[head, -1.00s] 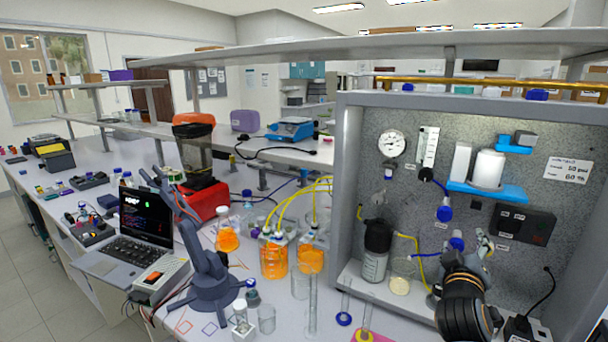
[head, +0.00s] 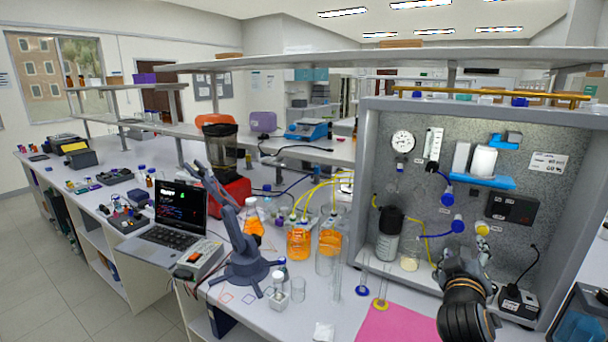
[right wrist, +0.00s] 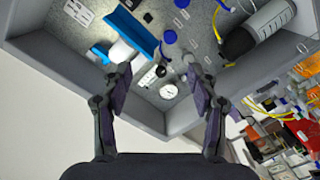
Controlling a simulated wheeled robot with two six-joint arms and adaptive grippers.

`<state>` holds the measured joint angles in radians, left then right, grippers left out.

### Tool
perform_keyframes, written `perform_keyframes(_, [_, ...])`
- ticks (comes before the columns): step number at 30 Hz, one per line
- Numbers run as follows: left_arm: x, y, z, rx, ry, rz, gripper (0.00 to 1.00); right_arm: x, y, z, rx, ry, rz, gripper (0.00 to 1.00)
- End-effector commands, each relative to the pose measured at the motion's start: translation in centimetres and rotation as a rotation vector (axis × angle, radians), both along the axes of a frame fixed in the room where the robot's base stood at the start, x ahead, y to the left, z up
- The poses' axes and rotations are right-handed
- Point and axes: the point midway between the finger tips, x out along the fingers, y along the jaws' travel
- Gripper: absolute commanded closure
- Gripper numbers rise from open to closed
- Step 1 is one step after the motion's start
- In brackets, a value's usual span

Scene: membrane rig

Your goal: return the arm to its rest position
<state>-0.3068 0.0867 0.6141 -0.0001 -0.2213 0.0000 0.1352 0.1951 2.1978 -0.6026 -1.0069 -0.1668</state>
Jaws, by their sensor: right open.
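My right arm enters the head view from the bottom right. Its dark gripper (head: 474,255) is in front of the lower part of the grey rig panel (head: 400,180), near a blue valve (head: 457,226) and a yellow fitting (head: 482,229). In the right wrist view the two fingers stand wide apart, so the right gripper (right wrist: 162,88) is open. Nothing shows between the fingers except the rig behind, with the gauge (right wrist: 169,91) and the blue shelf (right wrist: 138,38). My left gripper is in neither view.
The rig's side wall (head: 362,190) and the overhead shelf (head: 330,62) bound the space. A black-capped bottle (head: 388,240), a beaker and glass cylinders stand left of the gripper. A pink mat (head: 400,325) lies at the front. A small bench arm (head: 245,250) stands further left.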

Motion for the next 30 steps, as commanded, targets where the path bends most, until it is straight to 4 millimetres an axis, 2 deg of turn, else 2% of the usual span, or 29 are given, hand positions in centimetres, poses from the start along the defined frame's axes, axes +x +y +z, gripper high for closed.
perform_keyframes(8, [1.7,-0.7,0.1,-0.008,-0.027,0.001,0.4,-2.0,1.0,-6.0,0.126,0.126,0.018,0.4])
perform_keyframes(14, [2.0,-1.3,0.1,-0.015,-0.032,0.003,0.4,-5.1,2.5,-12.3,0.265,0.272,0.029,0.4])
perform_keyframes(20, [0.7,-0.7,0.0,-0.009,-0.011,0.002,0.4,-10.5,4.9,-19.7,0.442,0.475,0.03,0.4])
perform_keyframes(24, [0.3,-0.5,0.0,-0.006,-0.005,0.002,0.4,-15.6,7.1,-24.4,0.576,0.64,0.022,0.4])
perform_keyframes(30, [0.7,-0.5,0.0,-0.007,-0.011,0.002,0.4,-23.1,10.1,-28.8,0.735,0.858,0.0,0.4])
